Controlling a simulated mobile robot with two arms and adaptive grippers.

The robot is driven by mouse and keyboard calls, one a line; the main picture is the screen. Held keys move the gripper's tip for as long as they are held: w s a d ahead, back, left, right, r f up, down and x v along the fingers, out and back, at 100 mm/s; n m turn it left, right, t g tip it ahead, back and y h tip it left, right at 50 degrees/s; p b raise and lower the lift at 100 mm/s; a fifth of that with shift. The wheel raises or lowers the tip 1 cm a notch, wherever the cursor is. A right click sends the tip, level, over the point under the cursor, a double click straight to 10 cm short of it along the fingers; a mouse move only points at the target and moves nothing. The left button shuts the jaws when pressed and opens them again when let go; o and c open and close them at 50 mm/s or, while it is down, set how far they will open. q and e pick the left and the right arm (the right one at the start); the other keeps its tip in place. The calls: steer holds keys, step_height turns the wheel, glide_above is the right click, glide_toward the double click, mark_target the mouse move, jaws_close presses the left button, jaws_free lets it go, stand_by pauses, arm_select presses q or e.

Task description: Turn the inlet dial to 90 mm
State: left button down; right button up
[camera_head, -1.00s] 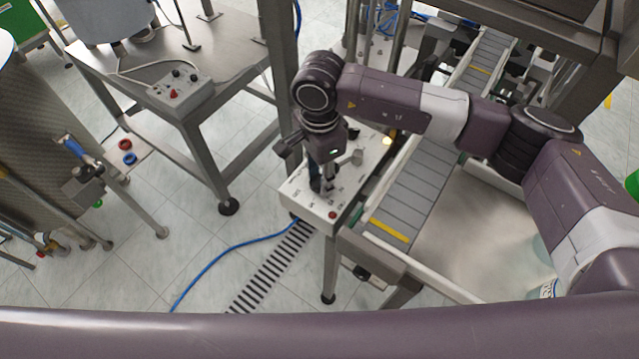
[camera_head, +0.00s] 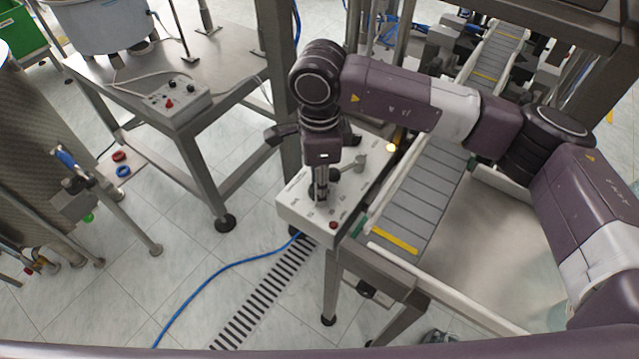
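A light grey control box (camera_head: 300,212) stands beside the conveyor, with printed labels, a small red button (camera_head: 333,225) and a grey lever-like knob (camera_head: 357,162) on its top. My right arm reaches across from the right, and its gripper (camera_head: 321,188) points down at the box's top. A dark round knob (camera_head: 334,181), perhaps the inlet dial, shows partly at the fingertips. The gripper covers most of it, so its pointer and scale cannot be read. Whether the fingers touch or grip it is unclear. My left gripper is not in view.
A steel table (camera_head: 215,105) at left carries another control box (camera_head: 172,103). A blue cable (camera_head: 215,272) and floor drain (camera_head: 262,290) lie below. Open floor shows at front left.

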steer(key=shift+r, duration=0.1)
steer(key=o, duration=1.2)
steer(key=shift+c, duration=0.2)
step_height(320, 180, up, 12)
